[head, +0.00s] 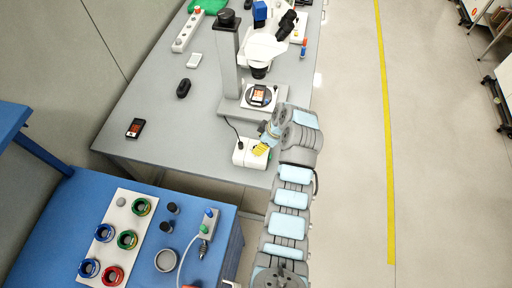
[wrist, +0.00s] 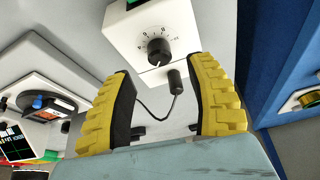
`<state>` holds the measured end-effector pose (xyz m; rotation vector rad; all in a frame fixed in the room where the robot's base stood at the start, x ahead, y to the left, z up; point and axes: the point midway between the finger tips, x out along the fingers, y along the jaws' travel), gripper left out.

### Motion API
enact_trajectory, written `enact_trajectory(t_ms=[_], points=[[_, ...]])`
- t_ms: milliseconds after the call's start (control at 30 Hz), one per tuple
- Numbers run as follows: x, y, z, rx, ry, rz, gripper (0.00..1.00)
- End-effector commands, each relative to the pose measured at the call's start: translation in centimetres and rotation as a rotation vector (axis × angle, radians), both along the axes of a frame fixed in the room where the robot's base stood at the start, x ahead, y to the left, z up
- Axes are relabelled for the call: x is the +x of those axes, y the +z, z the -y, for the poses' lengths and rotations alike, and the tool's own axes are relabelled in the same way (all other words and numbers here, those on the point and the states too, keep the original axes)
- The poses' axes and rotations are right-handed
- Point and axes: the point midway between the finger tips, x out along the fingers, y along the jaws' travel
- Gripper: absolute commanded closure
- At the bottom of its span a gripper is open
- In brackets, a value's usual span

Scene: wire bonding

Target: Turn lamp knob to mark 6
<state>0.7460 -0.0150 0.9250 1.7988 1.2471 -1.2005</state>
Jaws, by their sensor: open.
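The lamp's black knob (wrist: 158,51) sits on the front of a white lamp box (wrist: 120,32) in the wrist view, with a printed scale around it. The numerals are too small to read surely, and I cannot tell which mark the knob points to. The box also shows in the head view (head: 239,157) near the table's front edge. My gripper (wrist: 160,72) is open, its yellow ribbed fingers spread to either side below the knob, apart from it. In the head view my gripper (head: 262,149) is at the box's right side, where it hides the knob.
A black cylindrical piece with a cable (wrist: 174,80) hangs below the knob, between the fingers. A microscope (head: 262,52) and its stage (head: 283,93) stand behind the box. A blue bench (head: 215,265) with coloured spools (head: 113,274) is at the front left. The grey table's left part is mostly clear.

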Motion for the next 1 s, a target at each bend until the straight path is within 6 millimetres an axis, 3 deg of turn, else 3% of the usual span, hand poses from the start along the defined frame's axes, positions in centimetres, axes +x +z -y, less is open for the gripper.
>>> enact_trajectory(t_ms=[333,800,833,1000], points=[[0.4,-3.6,-1.4,0.001,0.001,-0.006,0.44],[0.6,-4.2,-1.7,0.0,0.0,0.0,0.44],[0.6,-4.2,-1.7,0.0,0.0,-0.001,0.47],[0.5,-4.2,-1.7,0.0,0.0,-0.001,0.96]])
